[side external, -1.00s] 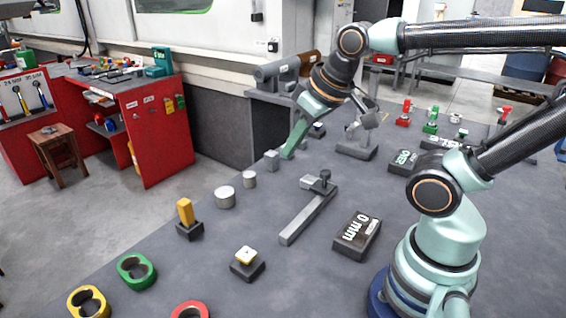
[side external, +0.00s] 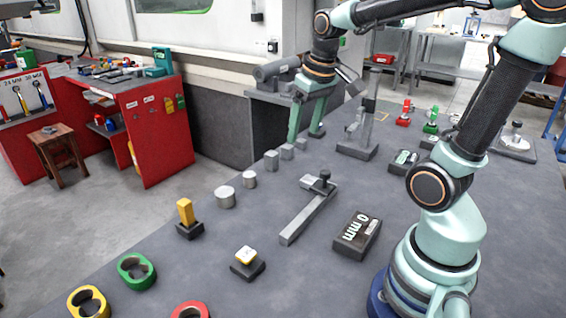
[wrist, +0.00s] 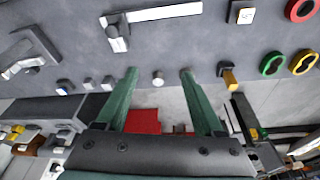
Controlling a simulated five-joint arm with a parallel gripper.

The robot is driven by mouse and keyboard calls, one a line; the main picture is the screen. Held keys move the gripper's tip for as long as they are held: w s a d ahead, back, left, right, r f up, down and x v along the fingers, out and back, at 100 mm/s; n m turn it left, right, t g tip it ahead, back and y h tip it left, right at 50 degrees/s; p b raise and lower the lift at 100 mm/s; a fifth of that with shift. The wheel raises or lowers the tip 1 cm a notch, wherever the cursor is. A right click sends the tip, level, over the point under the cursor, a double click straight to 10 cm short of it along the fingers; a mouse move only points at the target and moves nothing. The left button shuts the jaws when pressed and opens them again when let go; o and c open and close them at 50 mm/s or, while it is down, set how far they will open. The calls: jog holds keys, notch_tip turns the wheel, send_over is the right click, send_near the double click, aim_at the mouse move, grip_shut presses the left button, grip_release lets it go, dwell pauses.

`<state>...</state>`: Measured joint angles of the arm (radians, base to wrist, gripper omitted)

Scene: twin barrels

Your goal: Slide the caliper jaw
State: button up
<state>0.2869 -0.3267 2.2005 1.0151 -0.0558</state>
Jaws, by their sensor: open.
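The caliper is a grey bar (side external: 303,222) lying on the dark table, with a sliding jaw (side external: 322,184) that has a dark knob at its far end. In the wrist view the bar (wrist: 168,12) crosses the top edge and the jaw (wrist: 117,31) is at the upper left. My gripper (side external: 306,130) is open and empty over the far part of the table, apart from the caliper. In the wrist view my gripper (wrist: 158,73) shows two green fingers spread wide, with the caliper beyond the left fingertip.
A black "0 mm" block (side external: 357,235) lies right of the caliper. A yellow peg (side external: 185,213) and a grey stand (side external: 357,150) stand nearby. The table around the caliper bar is mostly clear.

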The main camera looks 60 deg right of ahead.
aim_at(326, 171)
jog(key=d+f+m+g, duration=0.3)
jog(key=d+f, duration=0.1)
jog(key=d, duration=0.8)
jog(key=shift+y, duration=0.4)
notch_tip(326, 171, down, 12)
jog(key=shift+a+f, duration=0.15)
jog(key=shift+f, duration=0.1)
grip_shut()
jog(key=shift+r, duration=0.1)
dwell(0.5)
